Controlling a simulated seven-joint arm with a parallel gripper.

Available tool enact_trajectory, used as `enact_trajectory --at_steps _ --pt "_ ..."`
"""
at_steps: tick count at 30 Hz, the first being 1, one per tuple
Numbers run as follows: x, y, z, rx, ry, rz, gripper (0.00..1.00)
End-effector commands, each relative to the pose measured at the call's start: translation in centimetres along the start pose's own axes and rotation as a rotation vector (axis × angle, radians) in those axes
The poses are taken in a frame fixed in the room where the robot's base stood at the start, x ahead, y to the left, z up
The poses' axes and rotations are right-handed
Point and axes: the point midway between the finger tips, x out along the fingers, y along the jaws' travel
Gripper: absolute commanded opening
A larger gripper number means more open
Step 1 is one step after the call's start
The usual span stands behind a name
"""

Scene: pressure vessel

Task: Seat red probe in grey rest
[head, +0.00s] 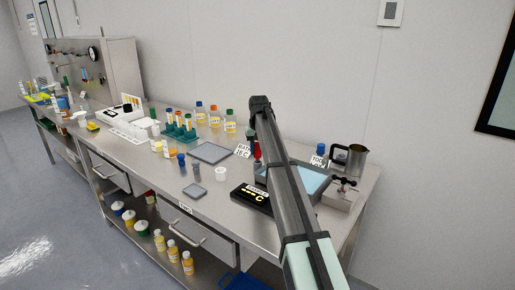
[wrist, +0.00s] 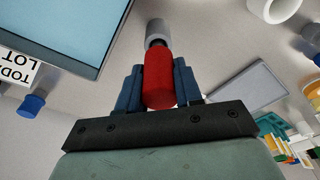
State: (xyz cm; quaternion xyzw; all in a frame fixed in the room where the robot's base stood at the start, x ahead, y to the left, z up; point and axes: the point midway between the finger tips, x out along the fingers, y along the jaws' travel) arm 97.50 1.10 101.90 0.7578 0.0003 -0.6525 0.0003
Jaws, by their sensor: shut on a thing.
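My gripper (wrist: 159,85) is shut on the red probe (wrist: 158,78), with one blue finger on each side of its red handle. The probe also shows in the head view as a small red patch (head: 257,151) beside my arm. In the wrist view a dark neck leads from the handle to a light grey cylinder (wrist: 156,29), which looks like the grey rest. The neck lines up with the cylinder and overlaps its near end. I cannot tell how deep it goes or whether they only overlap in the picture. In the head view my arm hides most of the gripper.
A blue-surfaced bath (head: 313,179) stands close beside the probe. A white ring (head: 221,173), a grey tray (head: 211,152) and a small grey pad (head: 194,190) lie to the left. A black display box (head: 251,196) sits at the front. A steel jug (head: 350,158) stands behind the bath.

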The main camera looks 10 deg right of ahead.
Motion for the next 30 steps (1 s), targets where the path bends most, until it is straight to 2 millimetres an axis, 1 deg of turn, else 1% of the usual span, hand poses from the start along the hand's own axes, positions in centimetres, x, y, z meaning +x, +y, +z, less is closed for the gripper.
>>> enact_trajectory --at_steps 18,19,27,30 --pt "1.2 0.0 0.2 0.000 0.000 0.000 0.03" --pt "1.1 0.0 0.2 0.000 0.000 0.000 0.38" --pt "1.1 0.0 0.2 0.000 0.000 0.000 0.63" --pt "1.1 0.0 0.2 0.000 0.000 0.000 0.65"
